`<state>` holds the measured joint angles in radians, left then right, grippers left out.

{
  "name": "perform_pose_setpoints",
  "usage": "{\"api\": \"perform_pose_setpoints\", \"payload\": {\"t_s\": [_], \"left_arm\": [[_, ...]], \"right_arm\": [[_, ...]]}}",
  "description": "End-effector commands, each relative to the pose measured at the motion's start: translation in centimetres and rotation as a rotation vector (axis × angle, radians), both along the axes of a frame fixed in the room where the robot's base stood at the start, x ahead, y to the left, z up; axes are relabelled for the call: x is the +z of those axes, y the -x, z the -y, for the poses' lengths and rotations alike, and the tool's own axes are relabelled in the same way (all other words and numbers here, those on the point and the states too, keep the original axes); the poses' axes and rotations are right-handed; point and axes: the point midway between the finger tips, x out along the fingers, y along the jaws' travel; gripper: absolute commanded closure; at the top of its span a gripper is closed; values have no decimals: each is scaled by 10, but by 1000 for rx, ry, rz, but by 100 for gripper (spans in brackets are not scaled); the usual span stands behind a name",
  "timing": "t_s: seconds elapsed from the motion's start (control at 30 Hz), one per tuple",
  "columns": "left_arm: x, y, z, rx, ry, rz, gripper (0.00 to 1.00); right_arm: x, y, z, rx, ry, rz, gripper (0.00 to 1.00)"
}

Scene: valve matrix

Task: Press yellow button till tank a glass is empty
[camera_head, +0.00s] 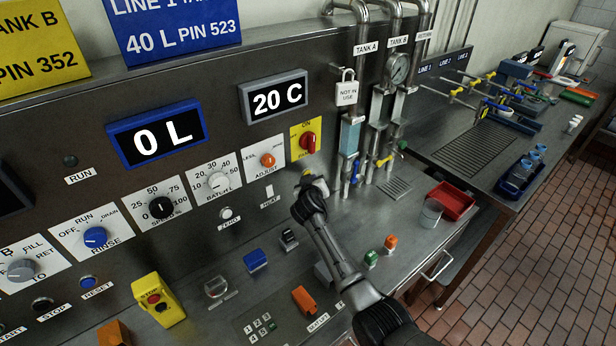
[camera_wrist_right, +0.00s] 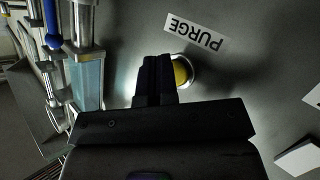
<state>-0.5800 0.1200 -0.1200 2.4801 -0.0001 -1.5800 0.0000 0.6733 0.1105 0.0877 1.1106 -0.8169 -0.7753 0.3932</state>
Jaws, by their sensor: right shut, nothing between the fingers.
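The yellow button (camera_wrist_right: 182,70) sits in a metal ring beside the PURGE label (camera_wrist_right: 208,41) in the right wrist view. My right gripper (camera_wrist_right: 157,62) is shut and empty, its fingertips over the button's left side and covering part of it. Whether they touch or press it I cannot tell. In the head view my right gripper (camera_head: 311,188) is at the panel below the red knob and mostly hides the button. The tank A glass (camera_head: 350,138) holds pale blue liquid; it also shows in the wrist view (camera_wrist_right: 88,80). My left gripper is not in view.
A blue-framed display (camera_head: 156,133) reads 0 L; another (camera_head: 274,96) reads 20 C. A "NOT IN USE" padlock tag (camera_head: 347,93) hangs by tank A. The red knob (camera_head: 308,143) is just above my gripper. A red tray (camera_head: 452,200) and clear cup (camera_head: 431,213) stand right.

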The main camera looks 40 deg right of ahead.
Motion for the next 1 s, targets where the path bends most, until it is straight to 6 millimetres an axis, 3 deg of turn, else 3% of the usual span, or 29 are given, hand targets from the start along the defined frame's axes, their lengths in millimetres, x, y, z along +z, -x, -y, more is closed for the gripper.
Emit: {"api": "perform_pose_setpoints", "payload": {"t_s": [1.0], "left_arm": [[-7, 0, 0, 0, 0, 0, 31]], "right_arm": [[0, -6, 0, 0, -1, 1, 100]]}}
